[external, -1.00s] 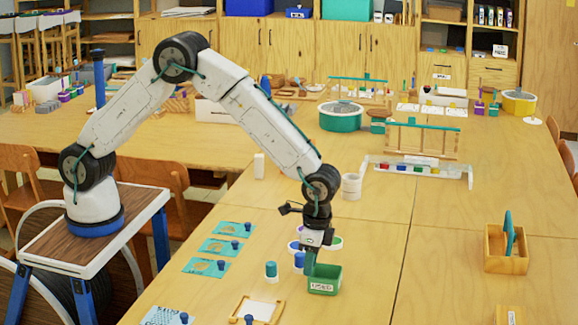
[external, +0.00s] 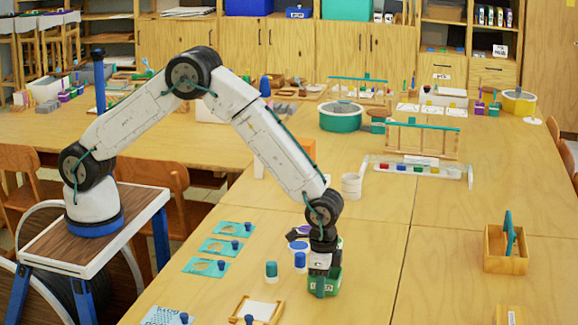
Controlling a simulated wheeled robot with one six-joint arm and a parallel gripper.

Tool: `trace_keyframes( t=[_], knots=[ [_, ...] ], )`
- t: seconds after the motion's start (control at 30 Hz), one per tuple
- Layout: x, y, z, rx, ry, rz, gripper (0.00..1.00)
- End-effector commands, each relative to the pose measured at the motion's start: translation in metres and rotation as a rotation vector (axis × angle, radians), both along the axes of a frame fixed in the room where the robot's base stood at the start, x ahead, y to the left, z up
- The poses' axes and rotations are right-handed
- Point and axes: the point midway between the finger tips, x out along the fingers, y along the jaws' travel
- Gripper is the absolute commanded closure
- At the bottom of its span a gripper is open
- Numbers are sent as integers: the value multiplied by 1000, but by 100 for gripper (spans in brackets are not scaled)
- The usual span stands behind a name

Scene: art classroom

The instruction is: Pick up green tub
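The green tub (external: 335,281) stands on the front table, near the middle of the external view. My gripper (external: 319,284) points straight down at the tub and covers much of its top and left part. The fingers overlap the tub in the picture. Whether they are closed on its wall or still apart cannot be seen from here. The tub looks upright and appears to rest on the table.
A white-and-teal bottle (external: 271,271) and a blue bottle (external: 300,261) stand close left of the tub. Round lids lie just behind. A wooden frame (external: 257,309) lies front left. A wooden caddy (external: 507,249) stands at right. The table between tub and caddy is clear.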

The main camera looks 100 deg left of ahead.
Motion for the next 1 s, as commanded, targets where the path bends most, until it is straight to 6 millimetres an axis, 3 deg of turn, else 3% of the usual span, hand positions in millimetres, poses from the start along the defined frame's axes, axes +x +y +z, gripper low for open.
trace_keyframes(
  t=[0.03, 0.13, 0.57, 1.0],
  knots=[
    [0, 0, 0, 0, 0, 0, 75],
    [0, 0, 0, 0, 0, 0, 100],
    [0, 0, 7, 0, -1, 0, 100],
    [0, 0, 86, 1, -1, 0, 100]
  ],
)
